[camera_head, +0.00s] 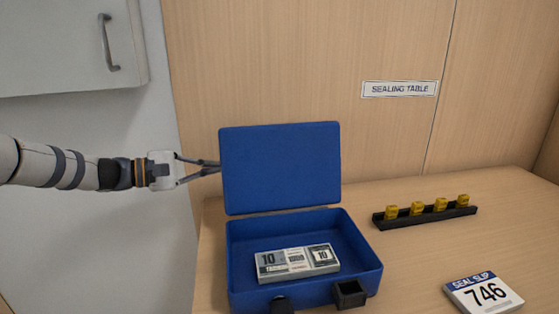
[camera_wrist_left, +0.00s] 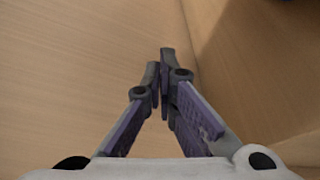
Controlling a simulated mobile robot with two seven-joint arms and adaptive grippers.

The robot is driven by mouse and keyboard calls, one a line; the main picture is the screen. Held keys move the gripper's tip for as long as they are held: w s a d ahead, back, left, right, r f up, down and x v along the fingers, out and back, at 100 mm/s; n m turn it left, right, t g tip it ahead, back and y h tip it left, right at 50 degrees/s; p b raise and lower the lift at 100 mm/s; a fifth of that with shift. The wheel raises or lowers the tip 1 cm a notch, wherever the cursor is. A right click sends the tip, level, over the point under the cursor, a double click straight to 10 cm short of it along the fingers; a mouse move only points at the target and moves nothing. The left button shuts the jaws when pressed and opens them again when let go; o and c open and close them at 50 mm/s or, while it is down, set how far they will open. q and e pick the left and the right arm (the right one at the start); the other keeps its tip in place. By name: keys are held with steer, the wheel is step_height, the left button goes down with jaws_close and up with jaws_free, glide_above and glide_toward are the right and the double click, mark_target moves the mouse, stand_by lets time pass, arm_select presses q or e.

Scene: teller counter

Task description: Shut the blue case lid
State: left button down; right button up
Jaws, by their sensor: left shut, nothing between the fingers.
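The blue case (camera_head: 350,235) stands open on the wooden table in the head view. Its blue lid (camera_head: 281,165) stands about upright at the back edge of the case. A grey-white banknote bundle (camera_head: 297,262) lies inside the case. My left gripper (camera_head: 217,167) is shut and empty, its tips at the left edge of the lid. Whether they touch the lid or are partly behind it, I cannot tell. My right gripper is not in view.
A black rack (camera_head: 425,215) with several yellow pieces stands right of the case. A seal slip block (camera_head: 483,294) marked 746 lies at front right. A wooden panel with a "SEALING TABLE" sign (camera_head: 399,89) rises behind. The table between case and rack is clear.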

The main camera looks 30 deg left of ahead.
arm_select(q)
steer(key=f+b+x, duration=0.1)
steer(key=b+x, duration=0.1)
steer(key=x, duration=0.8)
steer(key=s+d+r+p, duration=0.2)
steer(key=s, duration=0.1)
steer(key=shift+s+r+p, duration=0.1)
steer(key=shift+r+p, duration=0.2)
steer(key=shift+r, duration=0.1)
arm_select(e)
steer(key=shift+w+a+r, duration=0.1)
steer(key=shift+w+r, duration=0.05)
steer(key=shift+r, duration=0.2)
arm_select(q)
steer(key=shift+r, duration=0.1)
